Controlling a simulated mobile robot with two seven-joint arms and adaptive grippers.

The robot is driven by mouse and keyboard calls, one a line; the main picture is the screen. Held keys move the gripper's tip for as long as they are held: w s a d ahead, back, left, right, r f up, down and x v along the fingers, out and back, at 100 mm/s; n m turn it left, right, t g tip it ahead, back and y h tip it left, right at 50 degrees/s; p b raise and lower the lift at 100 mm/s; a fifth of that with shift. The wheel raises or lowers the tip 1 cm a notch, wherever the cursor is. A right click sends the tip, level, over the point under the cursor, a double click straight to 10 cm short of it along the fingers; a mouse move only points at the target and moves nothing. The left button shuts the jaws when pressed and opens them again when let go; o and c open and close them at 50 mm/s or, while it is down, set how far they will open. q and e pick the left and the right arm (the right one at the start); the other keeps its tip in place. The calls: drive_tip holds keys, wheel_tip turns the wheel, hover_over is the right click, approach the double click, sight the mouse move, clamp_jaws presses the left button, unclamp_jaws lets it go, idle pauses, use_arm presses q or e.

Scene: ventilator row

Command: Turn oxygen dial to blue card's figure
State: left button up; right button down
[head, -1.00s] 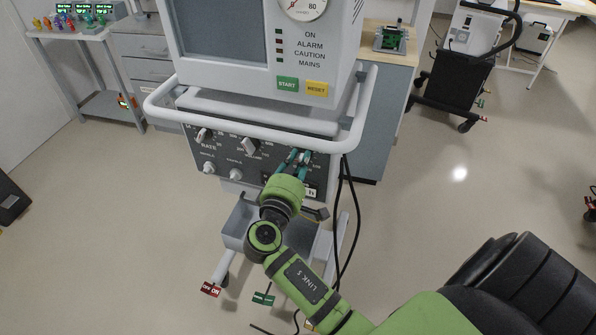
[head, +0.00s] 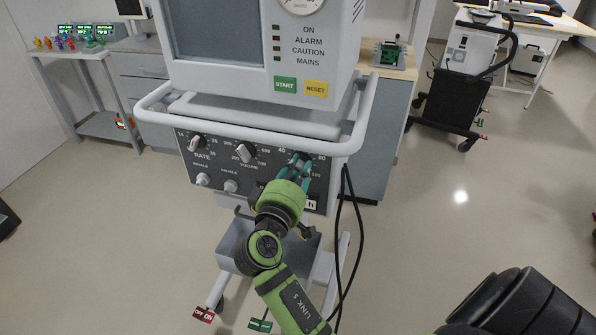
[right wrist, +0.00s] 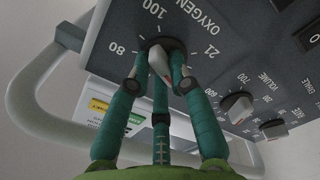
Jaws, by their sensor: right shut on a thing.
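The oxygen dial (head: 299,157) is at the right of the ventilator's dark lower panel, with 40, 60, 80 and 100 readable around it. My right gripper (head: 297,168) is at this dial, its teal fingers closed around the knob. In the right wrist view, the fingers (right wrist: 162,66) surround the white knob (right wrist: 157,57) below the word OXYGEN, with 80, 100 and 21 showing. The fingers partly hide the knob, so I cannot tell its exact setting. I see no blue card in these frames. My left gripper is out of view.
The ventilator's white rail (head: 250,142) runs just above the panel. Rate (head: 197,143) and volume (head: 245,152) dials sit left of the oxygen dial. Black cables (head: 345,240) hang at the right.

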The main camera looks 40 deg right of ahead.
drive_tip(key=c, duration=1.1)
unclamp_jaws()
